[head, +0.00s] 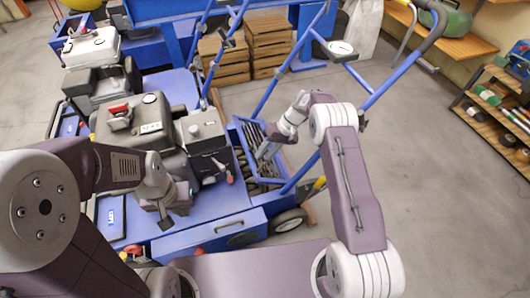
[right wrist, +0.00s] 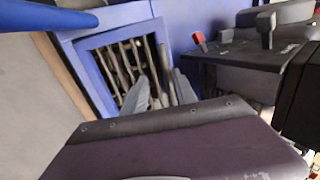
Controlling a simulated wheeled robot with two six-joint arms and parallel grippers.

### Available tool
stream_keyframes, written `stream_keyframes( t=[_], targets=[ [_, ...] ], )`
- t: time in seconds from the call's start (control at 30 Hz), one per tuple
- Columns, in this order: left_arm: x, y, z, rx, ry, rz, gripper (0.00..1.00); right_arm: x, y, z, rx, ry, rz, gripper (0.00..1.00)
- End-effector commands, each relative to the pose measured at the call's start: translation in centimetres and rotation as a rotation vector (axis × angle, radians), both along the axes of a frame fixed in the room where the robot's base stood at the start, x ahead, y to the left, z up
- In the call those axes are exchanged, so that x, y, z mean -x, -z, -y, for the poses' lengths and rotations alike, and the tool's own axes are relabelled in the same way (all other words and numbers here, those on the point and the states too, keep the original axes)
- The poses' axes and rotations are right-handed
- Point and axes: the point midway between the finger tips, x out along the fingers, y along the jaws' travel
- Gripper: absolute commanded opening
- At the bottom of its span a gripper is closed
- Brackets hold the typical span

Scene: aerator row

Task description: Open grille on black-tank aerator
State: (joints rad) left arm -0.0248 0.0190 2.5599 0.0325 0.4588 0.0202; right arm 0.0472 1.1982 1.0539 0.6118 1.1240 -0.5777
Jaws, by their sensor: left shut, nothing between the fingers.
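The nearest aerator carries a dark grey-black tank (head: 148,122) with a red part on top. At its right end a blue frame (right wrist: 93,75) surrounds grey bars (right wrist: 122,65); whether these are the grille or tines behind it I cannot tell. The bars also show in the head view (head: 262,181). My right gripper (right wrist: 160,88) has its two grey fingers apart, pointing at the barred opening; contact is unclear. It shows in the head view (head: 265,152). My left gripper (head: 164,222) is shut and empty above the blue deck in front of the engine.
A second aerator with a white tank (head: 92,47) stands behind. Wooden crates (head: 268,48) are stacked at the back. Blue handle tubes (head: 392,78) rise near my right arm. A low shelf (head: 500,112) stands at right; the grey floor (head: 440,190) before it is clear.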

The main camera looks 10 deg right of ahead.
Motion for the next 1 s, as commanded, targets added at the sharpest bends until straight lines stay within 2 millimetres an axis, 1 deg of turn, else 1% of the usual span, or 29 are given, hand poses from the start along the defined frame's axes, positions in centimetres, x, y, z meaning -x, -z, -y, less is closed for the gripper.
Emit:
stream_keyframes(
  t=[0.2,0.27,0.37,0.5,0.6,0.7,0.8,1.0],
  targets=[
    [0.0,-0.1,0.0,0.0,0.0,0.0,0.0,0.0,-0.2,-0.1,-0.001,-0.001,0.002,0.32],
    [0.0,-0.3,0.0,0.0,0.0,0.0,0.0,-0.1,-0.5,0.0,-0.002,-0.001,0.002,0.32],
    [0.0,-1.3,0.0,0.0,0.0,0.0,0.0,-0.3,-2.1,0.8,-0.002,0.0,0.003,0.32],
    [0.0,-3.0,0.0,0.0,0.0,0.0,0.0,-0.6,-5.0,2.6,-0.001,0.003,0.004,0.32],
    [0.0,-3.8,0.0,0.0,0.0,0.0,0.0,-0.8,-6.5,3.7,-0.001,0.002,0.003,0.32],
    [0.0,-4.2,0.0,0.0,0.0,0.0,0.0,-0.9,-7.4,4.5,0.0,0.002,0.002,0.32],
    [0.0,-4.3,0.0,0.0,0.0,0.0,0.0,-1.0,-7.8,4.8,-0.001,0.001,0.001,0.32],
    [0.0,-4.2,0.0,0.0,0.0,0.0,0.0,-1.0,-7.8,4.8,-0.001,0.001,0.001,0.32]
  ],
)
